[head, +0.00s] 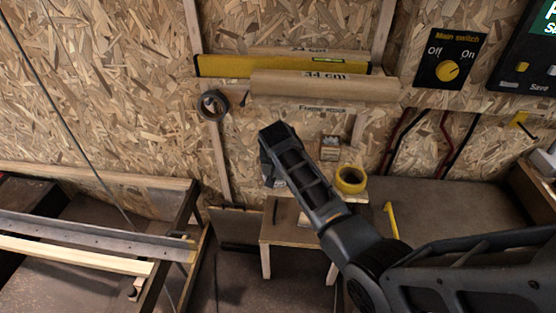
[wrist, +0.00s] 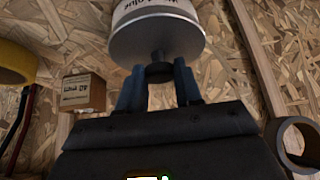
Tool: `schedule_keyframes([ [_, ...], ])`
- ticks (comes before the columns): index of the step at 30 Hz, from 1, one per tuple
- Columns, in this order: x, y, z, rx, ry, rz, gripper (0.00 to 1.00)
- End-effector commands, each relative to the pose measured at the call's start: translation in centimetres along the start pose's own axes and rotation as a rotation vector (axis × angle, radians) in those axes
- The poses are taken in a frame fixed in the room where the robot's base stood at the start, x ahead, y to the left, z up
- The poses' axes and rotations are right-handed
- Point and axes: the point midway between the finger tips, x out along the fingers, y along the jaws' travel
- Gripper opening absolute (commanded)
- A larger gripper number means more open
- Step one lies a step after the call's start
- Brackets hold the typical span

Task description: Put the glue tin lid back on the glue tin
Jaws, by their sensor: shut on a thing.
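The glue tin (wrist: 150,10) shows at the top of the wrist view, with a white label whose print is upside down and partly cut off. The silver glue tin lid (wrist: 190,42) lines up with the tin's end, and I see no clear gap between them; I cannot tell if it is fully seated. My gripper (wrist: 159,76) is shut on the dark knob in the lid's middle, one finger on each side. In the head view my gripper (head: 268,178) points down over the small table, and the tin (head: 281,184) is mostly hidden behind it.
A dark tape roll (head: 212,104) hangs on the chipboard wall. A metal-railed frame (head: 90,229) stands at left.

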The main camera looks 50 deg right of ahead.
Motion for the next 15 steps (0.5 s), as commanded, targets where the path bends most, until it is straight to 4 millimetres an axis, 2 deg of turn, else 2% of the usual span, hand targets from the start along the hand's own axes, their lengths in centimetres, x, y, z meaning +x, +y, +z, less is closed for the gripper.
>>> schedule_keyframes([
  [2,0.00,0.00,-0.01,0.000,0.000,0.000,0.38],
  [10,0.00,0.00,-0.02,0.000,0.000,0.000,0.64],
  [15,0.00,0.00,-0.02,0.000,0.000,0.000,0.64],
])
